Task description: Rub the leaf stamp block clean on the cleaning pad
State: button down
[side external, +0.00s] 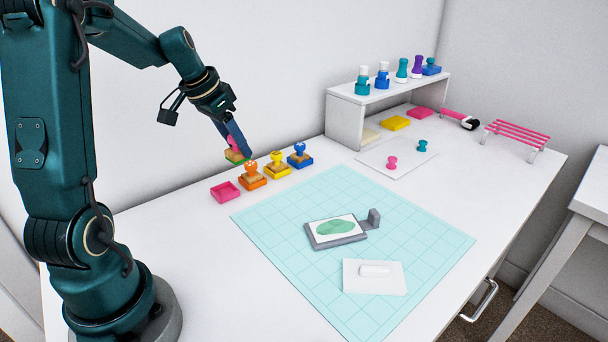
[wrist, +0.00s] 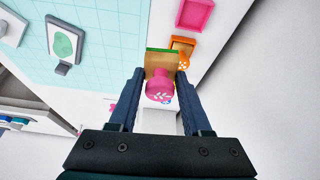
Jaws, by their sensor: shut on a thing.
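My gripper (side external: 243,153) is shut on the leaf stamp block (side external: 233,155), which has a pink knob, a wooden body and a green underside. The block is held in the air above the back left of the table, over the stamp row. In the wrist view, the block (wrist: 159,72) sits between the two fingers, pink knob (wrist: 160,88) toward the camera. A white pad with a white bar on it (side external: 374,286) lies on the front of the teal mat; it looks like the cleaning pad, but I cannot be sure. My gripper is far from it.
An empty pink tray (side external: 225,192) stands left of orange (side external: 252,177), yellow (side external: 277,165) and blue (side external: 299,156) stamps. A grey holder (side external: 340,241) with a green leaf print is on the teal mat (side external: 285,250). A white shelf (side external: 346,115) bears bottles.

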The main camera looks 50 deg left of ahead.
jog(key=shift+w+a, duration=0.1)
jog(key=shift+w, duration=0.25)
jog(key=w+d+f+m, duration=0.1)
jog(key=w+d+m, duration=0.1)
jog(key=w+d, duration=0.5)
jog(key=m+h, duration=0.2)
jog(key=m, duration=0.2)
send_over(343, 226)
jog(key=s, duration=0.1)
jog(key=shift+s+a+f, duration=0.1)
jog(key=shift+a+f, duration=0.1)
jog(key=shift+f, duration=0.4)
jog(key=shift+s+a+f, duration=0.1)
jog(key=shift+a+f, duration=0.05)
jog(key=shift+f, duration=0.45)
jog(key=shift+g, duration=0.3)
jog(key=shift+f, duration=2.3)
jog(key=shift+f, duration=0.8)
